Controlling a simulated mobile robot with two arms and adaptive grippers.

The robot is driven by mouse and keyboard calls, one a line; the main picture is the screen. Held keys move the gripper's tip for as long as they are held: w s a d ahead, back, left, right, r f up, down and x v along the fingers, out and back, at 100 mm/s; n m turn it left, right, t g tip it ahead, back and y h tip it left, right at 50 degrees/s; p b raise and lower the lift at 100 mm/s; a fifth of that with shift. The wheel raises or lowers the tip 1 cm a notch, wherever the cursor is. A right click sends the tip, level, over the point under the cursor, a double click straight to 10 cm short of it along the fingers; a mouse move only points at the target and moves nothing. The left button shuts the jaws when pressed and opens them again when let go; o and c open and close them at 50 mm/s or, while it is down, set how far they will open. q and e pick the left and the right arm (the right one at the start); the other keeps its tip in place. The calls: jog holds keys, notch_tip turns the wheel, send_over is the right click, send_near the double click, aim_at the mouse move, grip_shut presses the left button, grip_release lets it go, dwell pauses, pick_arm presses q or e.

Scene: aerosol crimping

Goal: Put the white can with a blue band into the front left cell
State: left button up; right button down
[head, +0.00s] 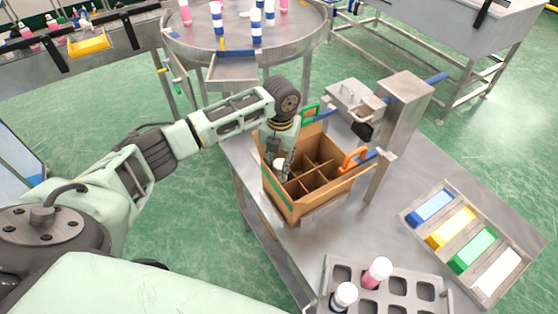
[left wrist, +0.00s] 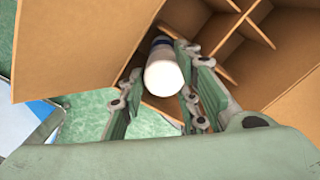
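The white can (left wrist: 165,72) with a blue band (left wrist: 162,42) is between the fingers of my left gripper (left wrist: 160,85) in the left wrist view, its white end towards the camera. In the head view the left gripper (head: 286,163) reaches down into the cardboard box (head: 300,210), at its left side, and a bit of the white can (head: 279,163) shows there. The fingers flank the can closely; I cannot tell whether both press on it. The can's lower part and the cell floor are hidden. My right gripper is not in view.
Cardboard dividers (left wrist: 258,32) form several cells; those seen to the right look empty. Orange (head: 352,158) and green handles stand at the box. A grey rack (head: 425,290) holds two containers. A metal press (head: 400,105) and a tray of coloured blocks (head: 440,228) are also on the table.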

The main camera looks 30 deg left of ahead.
pick_arm(q)
jog(key=o, duration=0.4)
jog(key=shift+r, duration=0.1)
notch_tip(320, 180, up, 12)
jog(key=shift+d+f, duration=0.1)
jog(key=shift+d, duration=0.05)
dwell(0.8)
